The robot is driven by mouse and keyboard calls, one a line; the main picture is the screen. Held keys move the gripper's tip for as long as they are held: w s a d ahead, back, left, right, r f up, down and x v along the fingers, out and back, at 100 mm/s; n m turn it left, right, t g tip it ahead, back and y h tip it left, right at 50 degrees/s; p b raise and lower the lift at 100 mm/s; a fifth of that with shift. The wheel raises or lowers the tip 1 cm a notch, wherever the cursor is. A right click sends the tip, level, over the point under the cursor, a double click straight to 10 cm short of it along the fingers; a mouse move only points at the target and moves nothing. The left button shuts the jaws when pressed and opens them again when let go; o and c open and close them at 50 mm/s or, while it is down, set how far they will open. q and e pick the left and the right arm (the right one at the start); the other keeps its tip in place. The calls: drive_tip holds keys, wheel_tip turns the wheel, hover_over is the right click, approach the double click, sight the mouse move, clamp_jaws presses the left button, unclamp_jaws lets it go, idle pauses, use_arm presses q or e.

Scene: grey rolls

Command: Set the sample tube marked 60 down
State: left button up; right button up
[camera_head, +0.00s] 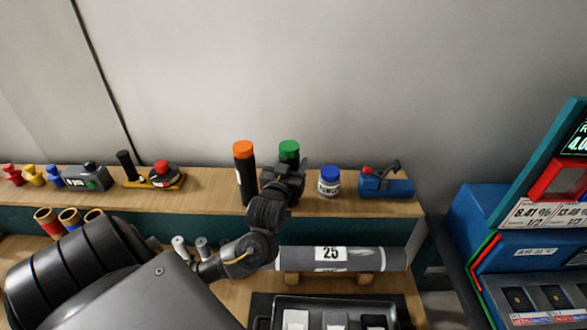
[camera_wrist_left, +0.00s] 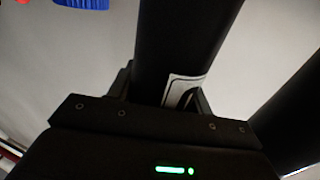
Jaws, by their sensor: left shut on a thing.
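A black sample tube with a green cap (camera_head: 289,149) is held upright by my left gripper (camera_head: 284,178) at the back shelf. In the left wrist view the gripper (camera_wrist_left: 165,95) is shut around the black tube (camera_wrist_left: 180,40). A white label with a dark mark (camera_wrist_left: 184,91) shows on that tube, but its number is not readable. The gripper hides the tube's lower part, so I cannot tell whether its base touches the shelf. Another black tube with an orange cap (camera_head: 243,150) stands just left of it. My right gripper is not in view.
The wooden shelf (camera_head: 215,193) carries a blue-lidded jar (camera_head: 329,181) and a blue device (camera_head: 386,183) to the right. Several small instruments stand left. Below, a grey roll marked 25 (camera_head: 375,259) lies on wooden supports, behind a dark tray (camera_head: 262,311).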

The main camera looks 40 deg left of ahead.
use_arm(q)
drive_tip(key=o, duration=0.6)
drive_tip(key=shift+f, duration=0.15)
drive_tip(key=shift+c, duration=0.2)
drive_tip(key=o, duration=0.5)
drive_tip(key=shift+c, duration=0.2)
drive_tip(key=shift+r, duration=0.3)
drive_tip(key=v, duration=1.2)
